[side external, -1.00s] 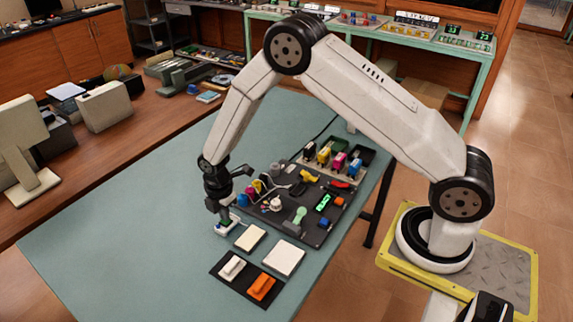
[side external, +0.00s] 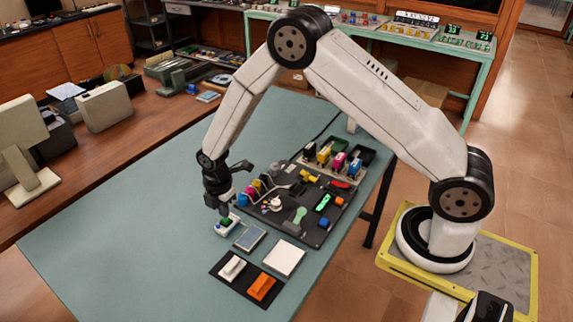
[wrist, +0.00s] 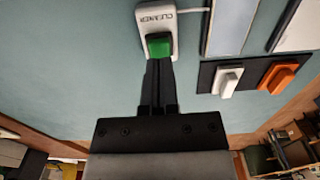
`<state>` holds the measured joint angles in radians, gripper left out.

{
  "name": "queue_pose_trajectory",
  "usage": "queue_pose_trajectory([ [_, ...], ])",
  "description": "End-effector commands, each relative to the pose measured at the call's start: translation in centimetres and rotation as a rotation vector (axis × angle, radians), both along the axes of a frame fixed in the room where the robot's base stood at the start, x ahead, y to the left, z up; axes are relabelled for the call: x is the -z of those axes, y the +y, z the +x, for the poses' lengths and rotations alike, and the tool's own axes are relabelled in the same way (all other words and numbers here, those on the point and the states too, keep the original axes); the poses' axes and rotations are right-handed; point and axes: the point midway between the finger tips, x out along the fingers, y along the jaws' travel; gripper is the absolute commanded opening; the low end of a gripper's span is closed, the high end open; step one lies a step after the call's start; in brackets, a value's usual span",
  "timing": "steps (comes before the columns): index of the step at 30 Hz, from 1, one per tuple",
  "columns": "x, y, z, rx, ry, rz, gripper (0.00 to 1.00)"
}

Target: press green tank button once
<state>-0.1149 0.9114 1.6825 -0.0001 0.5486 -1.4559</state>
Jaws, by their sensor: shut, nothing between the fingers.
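A green button (wrist: 159,45) sits on a small white box (wrist: 144,14) with dark lettering that I cannot read surely. The box lies on the teal table. In the side view, the green button (side external: 226,222) shows just below my gripper (side external: 224,211). My gripper is shut and empty, pointing down. In the wrist view, the fingertips of my gripper (wrist: 158,64) end at the near edge of the button and overlap it in the picture. The side view suggests a small gap above the button, but contact is hard to judge.
A blue-grey panel (side external: 249,238) and a white panel (side external: 284,257) lie beside the box. A black plate (side external: 247,276) bears a white and an orange rocker. A dark board (side external: 316,238) with coloured parts lies behind. The table's left side is clear.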

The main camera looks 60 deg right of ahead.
Motion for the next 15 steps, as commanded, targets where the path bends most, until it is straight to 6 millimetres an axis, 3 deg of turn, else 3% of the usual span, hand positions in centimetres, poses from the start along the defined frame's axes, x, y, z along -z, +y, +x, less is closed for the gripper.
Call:
queue_pose_trajectory([
  [15,-3.4,0.0,0.1,0.000,-0.002,0.000,0.00],
])
